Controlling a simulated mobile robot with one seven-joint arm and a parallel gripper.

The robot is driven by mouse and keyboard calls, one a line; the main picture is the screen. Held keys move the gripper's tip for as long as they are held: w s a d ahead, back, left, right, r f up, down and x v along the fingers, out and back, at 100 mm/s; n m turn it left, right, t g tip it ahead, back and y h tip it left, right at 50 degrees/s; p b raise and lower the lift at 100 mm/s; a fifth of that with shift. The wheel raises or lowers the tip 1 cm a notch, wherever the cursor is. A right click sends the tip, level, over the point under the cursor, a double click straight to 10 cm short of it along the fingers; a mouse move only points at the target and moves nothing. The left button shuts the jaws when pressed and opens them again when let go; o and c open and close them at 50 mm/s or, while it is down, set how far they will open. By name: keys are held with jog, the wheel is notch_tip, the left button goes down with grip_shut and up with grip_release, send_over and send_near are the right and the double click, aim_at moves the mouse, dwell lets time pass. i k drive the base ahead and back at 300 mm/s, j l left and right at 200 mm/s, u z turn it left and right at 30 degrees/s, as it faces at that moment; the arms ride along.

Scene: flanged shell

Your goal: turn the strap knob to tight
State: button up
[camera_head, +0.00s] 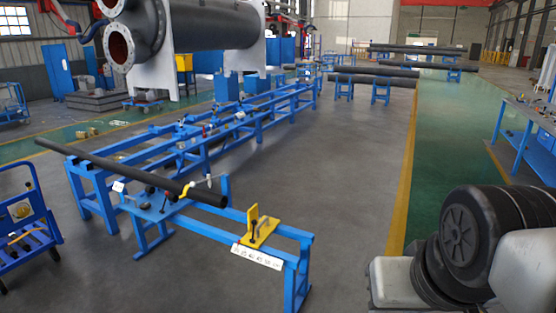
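A dark pipe (120,168) lies slanting across the near end of a long blue bench frame (225,216). A yellow fitting (186,190) is at the pipe near its right end, with a small pale upright part beside it. Small dark, knob-like parts (169,196) sit just below the pipe there. I cannot tell which part is the strap knob, nor whether it is loose or tight; the details are too small. My gripper is not in view.
A yellow angle bracket (260,230) stands on the bench's near end, above a white marked plate (257,257). A blue cart (28,238) is at left. A large flanged shell (190,25) stands behind. The grey floor (350,180) right of the bench is clear.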

aim_at(23, 212)
jog(key=i+j+u, duration=0.15)
jog(key=i+u, duration=0.5)
jog(key=u, duration=0.3)
jog(key=i+u, duration=0.45)
jog(key=i+j+u, duration=0.2)
jog(key=i, duration=0.4)
jog(key=i+l+u, duration=0.1)
jog(key=i+u, duration=0.15)
jog(key=i, duration=0.35)
jog(key=i+l+u, duration=0.2)
jog(key=i, duration=0.4)
jog(key=i+l+u, duration=0.2)
jog(key=i, duration=0.4)
jog(key=j, duration=0.1)
